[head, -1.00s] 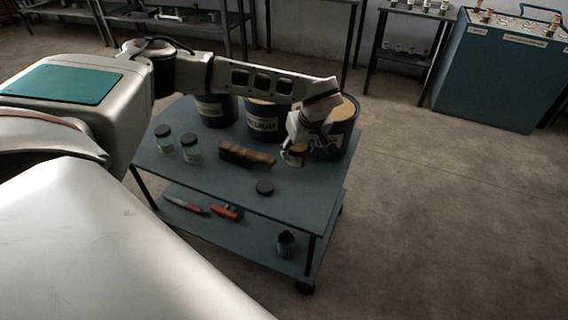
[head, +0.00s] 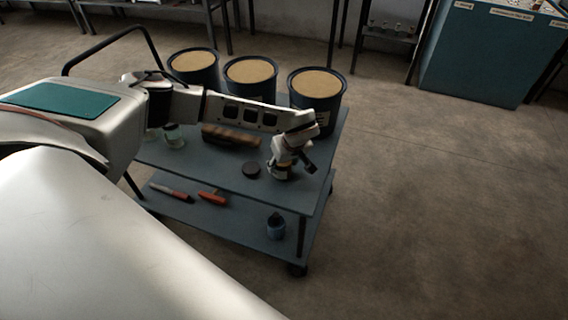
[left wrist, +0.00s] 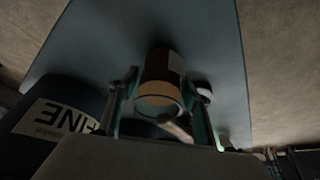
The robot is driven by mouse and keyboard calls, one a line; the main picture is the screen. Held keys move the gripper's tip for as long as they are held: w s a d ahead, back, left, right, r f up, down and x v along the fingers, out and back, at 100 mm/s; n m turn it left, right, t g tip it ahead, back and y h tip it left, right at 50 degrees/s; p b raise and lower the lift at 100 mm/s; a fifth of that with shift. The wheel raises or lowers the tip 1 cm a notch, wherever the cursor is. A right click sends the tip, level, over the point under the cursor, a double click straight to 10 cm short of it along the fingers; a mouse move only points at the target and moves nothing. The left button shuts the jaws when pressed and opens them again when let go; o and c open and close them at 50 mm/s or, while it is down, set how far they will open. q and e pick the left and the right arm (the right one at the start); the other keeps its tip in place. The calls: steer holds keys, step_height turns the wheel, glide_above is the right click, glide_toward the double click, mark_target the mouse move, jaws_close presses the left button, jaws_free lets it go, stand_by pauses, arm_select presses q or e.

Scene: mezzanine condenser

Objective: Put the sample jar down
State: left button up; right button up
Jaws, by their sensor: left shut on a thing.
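My left gripper (head: 287,163) is low over the front right part of the blue-grey cart top (head: 213,172), beside a round black lid (head: 251,170). It is shut on the sample jar (head: 281,172), which is mostly hidden behind the fingers in the head view. In the left wrist view the jar (left wrist: 164,72) is brown with a pale label and sits between the two fingers (left wrist: 163,100). I cannot tell whether its base touches the cart top. My right gripper is not in view.
Three drums (head: 318,82) with tan tops line the back of the cart. Red-handled tools (head: 212,198) and a dark blue bottle (head: 276,226) are on the lower shelf. Floor right of the cart is clear.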

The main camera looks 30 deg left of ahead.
arm_select(q)
steer(key=shift+w+r, duration=0.1)
steer(key=o, duration=1.2)
steer(key=shift+o, duration=0.2)
